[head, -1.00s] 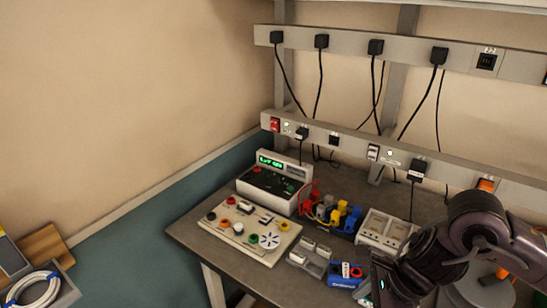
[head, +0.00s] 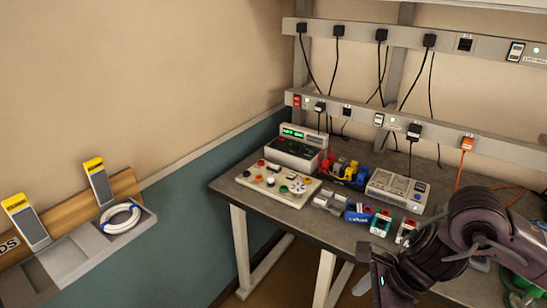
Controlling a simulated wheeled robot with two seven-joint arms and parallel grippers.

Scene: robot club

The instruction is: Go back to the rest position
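My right arm comes in from the lower right, in front of the workbench (head: 262,215). Its dark wrist and the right gripper (head: 372,284) point down near the bench's front edge, at the bottom of the head view. The fingers are mostly hidden or cut off, so I cannot tell whether they are open or shut, and I see nothing held. My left gripper is not in view.
The bench carries a control panel (head: 277,184), a meter with a green display (head: 297,148), a grey box (head: 397,189) and small coloured modules. Socket rails (head: 395,119) with cables hang behind. A wall tray (head: 94,243) with a white cable coil (head: 120,217) is at left.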

